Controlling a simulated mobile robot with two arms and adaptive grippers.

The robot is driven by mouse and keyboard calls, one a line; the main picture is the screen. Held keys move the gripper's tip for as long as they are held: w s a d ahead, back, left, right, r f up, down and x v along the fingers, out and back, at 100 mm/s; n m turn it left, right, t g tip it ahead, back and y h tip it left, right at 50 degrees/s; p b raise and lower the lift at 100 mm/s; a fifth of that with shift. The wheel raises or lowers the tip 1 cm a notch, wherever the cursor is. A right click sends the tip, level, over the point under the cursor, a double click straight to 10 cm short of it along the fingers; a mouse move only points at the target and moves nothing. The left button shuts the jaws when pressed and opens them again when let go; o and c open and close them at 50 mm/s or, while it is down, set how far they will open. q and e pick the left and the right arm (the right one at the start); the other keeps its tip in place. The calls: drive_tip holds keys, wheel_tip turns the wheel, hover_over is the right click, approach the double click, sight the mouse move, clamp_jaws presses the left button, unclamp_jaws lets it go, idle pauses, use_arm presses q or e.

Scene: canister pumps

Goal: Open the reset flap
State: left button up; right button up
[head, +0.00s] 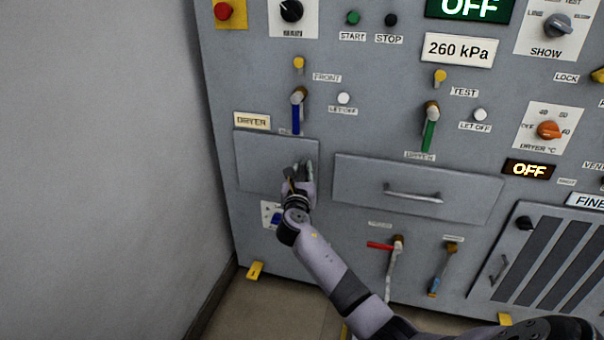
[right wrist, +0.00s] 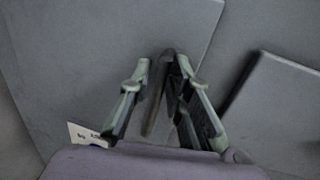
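A flat grey flap (head: 262,160) is in the lower left of the panel, under a yellow label reading DRYER. It looks shut. I cannot read the word reset on it. My right gripper (head: 303,172) is in front of its right part. In the right wrist view the flap (right wrist: 95,45) fills the left and middle. A dark upright handle (right wrist: 167,62) stands between the tips of my right gripper (right wrist: 164,66). The fingers look apart, with a gap beside the handle. My left gripper is out of view.
A wide drawer front with a bar handle (head: 412,193) is right of the flap; its edge (right wrist: 285,110) shows in the wrist view. Below the flap is a small blue control (head: 276,218), partly hidden. Blue (head: 296,118) and green (head: 429,135) levers are above. A plain wall stands left.

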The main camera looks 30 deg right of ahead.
drive_tip(key=shift+c, duration=0.4)
clamp_jaws()
idle(0.4)
